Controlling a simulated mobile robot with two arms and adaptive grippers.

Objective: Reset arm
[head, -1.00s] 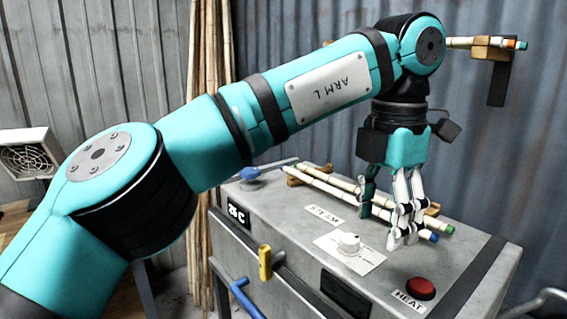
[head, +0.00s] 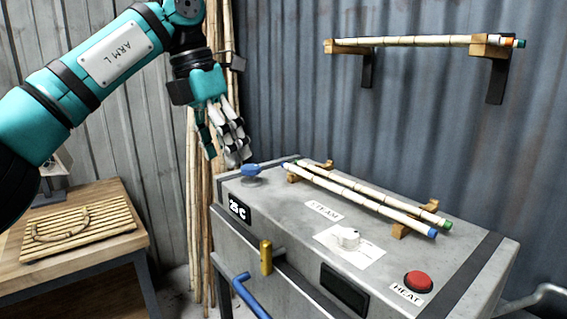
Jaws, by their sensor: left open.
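My left arm, labelled ARM L, reaches in from the left in the head view. Its gripper (head: 222,156) hangs with fingers down, open and empty, near the left back corner of the grey steam box (head: 275,220). It is apart from the two rattan poles, one blue-tipped (head: 372,205) and one green-tipped (head: 400,206), which lie side by side on wooden rests on the box top. My right gripper is out of view.
Wall brackets hold more poles (head: 420,41). A wooden table (head: 95,255) with a slatted rack stands left. Tall canes (head: 196,230) stand behind.

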